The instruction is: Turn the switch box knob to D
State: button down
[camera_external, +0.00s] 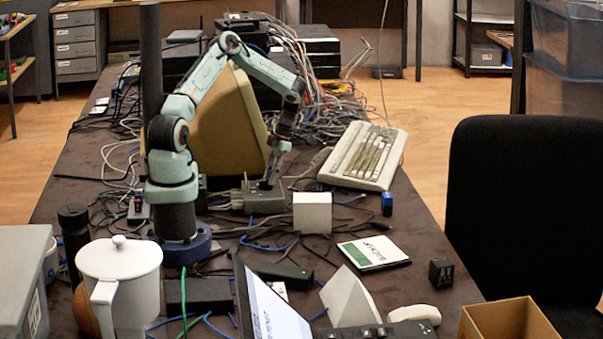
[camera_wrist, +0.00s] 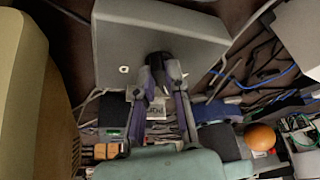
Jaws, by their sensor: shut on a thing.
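My gripper (camera_external: 268,183) reaches down onto the box in the external view. In the wrist view my gripper (camera_wrist: 163,72) is shut on the knob. The fingers hide much of the knob, and no letter marks are readable, so I cannot tell which position it points to.
A beige monitor (camera_external: 215,125) stands close behind my arm. A cream keyboard (camera_external: 364,156) lies to the right, and a white block (camera_external: 312,213) stands just right of the box. Cables (camera_external: 250,238) run around the box. A white pitcher (camera_external: 122,275) stands at front left.

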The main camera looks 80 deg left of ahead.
jog(key=m+y, duration=0.1)
jog(key=m, duration=0.3)
jog(key=shift+d+m+g+y, duration=0.2)
jog(key=shift+m+g+y, duration=0.1)
jog(key=shift+y, duration=0.1)
jog(key=m, duration=0.1)
jog(key=m+y, duration=0.1)
jog(key=m, duration=0.2)
jog(key=shift+d+m+y, duration=0.25)
jog(key=shift+m+y, duration=0.05)
jog(key=shift+y, duration=0.1)
jog(key=m, duration=0.1)
jog(key=m+y, duration=0.1)
jog(key=m, duration=0.1)
jog(key=m+t, duration=0.1)
jog(key=shift+d+m+y, duration=0.25)
jog(key=shift+m+y, duration=0.05)
jog(key=shift+s+d+m+t+y, duration=0.1)
jog(key=shift+m+t+y, duration=0.15)
jog(key=shift+m, duration=0.75)
jog(key=shift+s+d+m+t+y, duration=0.1)
jog(key=shift+m+t+y, duration=0.15)
jog(key=shift+m, duration=0.75)
jog(key=c, duration=1.1)
grip_release()
